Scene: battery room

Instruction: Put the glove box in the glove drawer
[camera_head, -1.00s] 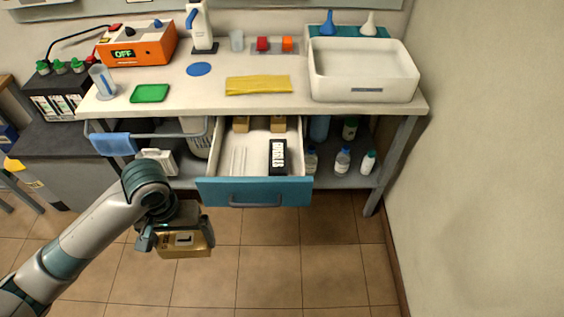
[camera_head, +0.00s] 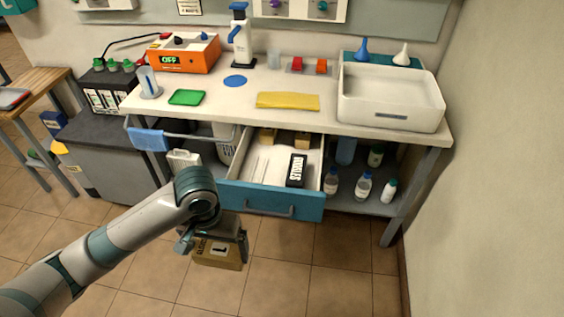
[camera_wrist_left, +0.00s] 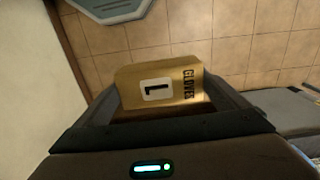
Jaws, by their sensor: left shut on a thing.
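My left gripper (camera_head: 215,240) is shut on the glove box (camera_head: 217,253), a tan-gold box with a white label marked with a 1. In the left wrist view the glove box (camera_wrist_left: 160,85) sits between the two fingers and reads "GLOVES". It hangs over the floor, in front of and to the left of the open drawer (camera_head: 270,199) with a blue front. The drawer holds a black box (camera_head: 296,170) with white lettering, thin clear rods, and two tan boxes (camera_head: 268,137) at its back. My right gripper is not in view.
The white bench (camera_head: 220,108) above carries an orange device (camera_head: 184,54), a yellow cloth (camera_head: 288,100) and a white basin (camera_head: 390,98). Bottles (camera_head: 363,187) stand on the lower shelf to the right. A wall closes the right side. Floor in front is clear.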

